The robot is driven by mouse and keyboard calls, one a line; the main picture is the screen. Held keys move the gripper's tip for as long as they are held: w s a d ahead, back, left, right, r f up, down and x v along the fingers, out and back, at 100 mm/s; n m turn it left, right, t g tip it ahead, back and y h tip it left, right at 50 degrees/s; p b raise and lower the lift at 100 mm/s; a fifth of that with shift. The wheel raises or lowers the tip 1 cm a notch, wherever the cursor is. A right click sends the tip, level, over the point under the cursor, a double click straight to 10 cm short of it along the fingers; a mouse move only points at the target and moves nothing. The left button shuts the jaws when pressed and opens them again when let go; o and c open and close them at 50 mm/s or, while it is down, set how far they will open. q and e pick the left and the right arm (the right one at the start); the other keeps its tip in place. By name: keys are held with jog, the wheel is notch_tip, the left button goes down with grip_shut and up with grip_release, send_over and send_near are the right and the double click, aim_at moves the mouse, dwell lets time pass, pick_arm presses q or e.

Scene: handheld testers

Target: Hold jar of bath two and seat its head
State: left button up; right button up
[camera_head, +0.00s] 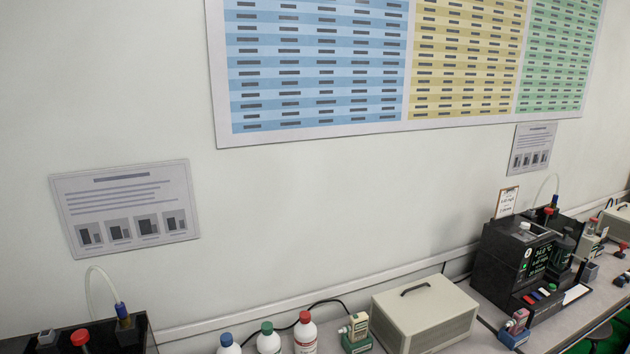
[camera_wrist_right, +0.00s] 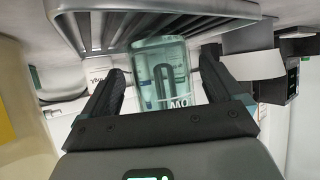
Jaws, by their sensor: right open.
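In the right wrist view my right gripper (camera_wrist_right: 163,64) is open, with one dark finger on each side of a clear, greenish jar-like vessel (camera_wrist_right: 165,78). The vessel has large pale marks on it. I see no clear contact between it and the fingers, and its depth is hard to judge. In the head view a black bath-like unit (camera_head: 510,262) with a lit display stands at the right. Part of another black unit (camera_head: 125,335) shows at the lower left. I cannot tell which is bath two, nor pick out a head. My left gripper is not in view.
A grey ribbed part (camera_wrist_right: 150,25) lies close above the vessel in the wrist view. In the head view a beige box (camera_head: 425,318), a red-capped bottle (camera_head: 305,335), a green-capped bottle (camera_head: 268,343) and a blue-capped bottle (camera_head: 228,346) stand along the wall.

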jog(key=shift+x, duration=0.95)
jog(key=c, duration=0.6)
